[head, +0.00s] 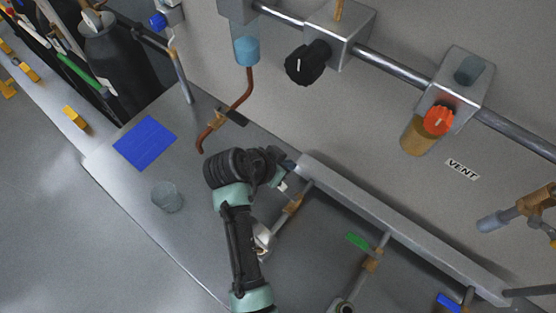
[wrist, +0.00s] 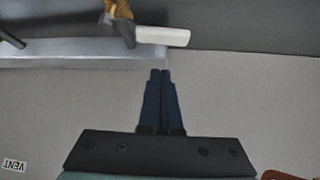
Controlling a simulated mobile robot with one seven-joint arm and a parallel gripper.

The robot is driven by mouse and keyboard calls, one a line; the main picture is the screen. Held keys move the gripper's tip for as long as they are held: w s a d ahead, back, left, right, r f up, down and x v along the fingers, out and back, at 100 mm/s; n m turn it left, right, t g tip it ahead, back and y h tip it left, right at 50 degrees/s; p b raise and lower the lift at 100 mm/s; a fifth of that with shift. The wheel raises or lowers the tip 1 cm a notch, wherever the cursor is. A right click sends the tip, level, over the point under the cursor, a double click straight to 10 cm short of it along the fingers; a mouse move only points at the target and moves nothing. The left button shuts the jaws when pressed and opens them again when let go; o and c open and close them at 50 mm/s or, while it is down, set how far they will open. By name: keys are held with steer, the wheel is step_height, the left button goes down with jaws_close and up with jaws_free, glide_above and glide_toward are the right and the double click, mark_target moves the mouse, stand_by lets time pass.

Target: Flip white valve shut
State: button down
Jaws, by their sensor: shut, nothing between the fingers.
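The white valve handle (wrist: 163,36) is a pale lever sticking out to the right from a brass valve body (wrist: 120,12) at the top of the wrist view. In the head view a small bit of the white handle (head: 282,187) shows beside my gripper, with its brass body (head: 293,205) on a thin pipe below the grey rail. My gripper (wrist: 160,72) is shut and empty. Its fingertips point toward the handle and appear apart from it in the wrist view. In the head view my gripper (head: 287,166) is at the left end of the rail, partly hidden by my wrist.
A grey rail (head: 400,225) runs along the wall's foot. Valves with green (head: 358,241) and blue (head: 449,302) handles sit to the right. A bent copper pipe (head: 238,105) hangs to the left. A clear cup (head: 167,197) and blue pad (head: 145,143) lie on the bench.

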mark_target(284, 189)
steer(key=shift+x, duration=0.85)
steer(key=s+a+p, duration=0.2)
steer(key=shift+s+a+f, duration=0.1)
steer(key=shift+s+a, duration=0.1)
steer(key=shift+s, duration=0.15)
